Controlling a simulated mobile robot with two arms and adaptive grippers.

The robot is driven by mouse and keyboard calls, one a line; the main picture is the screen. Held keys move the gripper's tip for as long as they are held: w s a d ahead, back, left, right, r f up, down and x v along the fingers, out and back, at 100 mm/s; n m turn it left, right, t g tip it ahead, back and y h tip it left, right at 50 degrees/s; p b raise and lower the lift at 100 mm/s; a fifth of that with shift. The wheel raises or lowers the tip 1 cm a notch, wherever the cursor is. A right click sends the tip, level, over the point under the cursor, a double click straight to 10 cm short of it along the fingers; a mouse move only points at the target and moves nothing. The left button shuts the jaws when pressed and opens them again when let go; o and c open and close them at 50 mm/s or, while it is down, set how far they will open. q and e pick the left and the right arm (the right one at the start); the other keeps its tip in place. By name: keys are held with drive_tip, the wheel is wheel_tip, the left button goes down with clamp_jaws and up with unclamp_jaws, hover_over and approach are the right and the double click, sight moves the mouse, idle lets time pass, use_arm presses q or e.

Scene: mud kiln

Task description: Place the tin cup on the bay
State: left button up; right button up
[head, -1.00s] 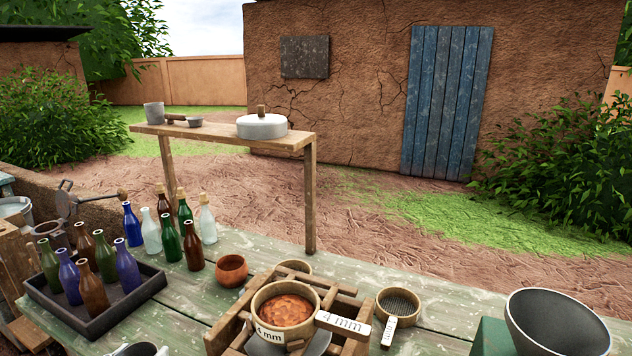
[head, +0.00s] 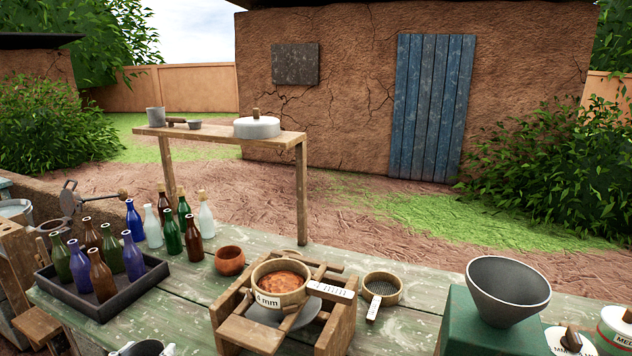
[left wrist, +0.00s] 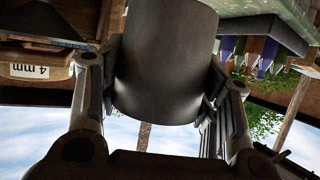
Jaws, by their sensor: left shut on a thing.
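In the left wrist view, a smooth dark grey tin cup (left wrist: 165,60) fills the middle of the picture. My left gripper (left wrist: 165,85) is shut on it, with one finger on each side. In the head view only a dark and pale piece of this gripper or its load (head: 143,348) shows at the bottom edge, too cut off to tell apart. I cannot tell which surface is the bay. My right gripper is in neither view.
A raised shelf (head: 225,138) holds a grey mug (head: 155,116) and lidded pot (head: 257,127).

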use_arm(q)
drive_tip(key=d+r, duration=1)
drive_tip(key=r, duration=0.3)
drive_tip(key=shift+w+d, duration=0.35)
drive_tip(key=shift+d, duration=0.05)
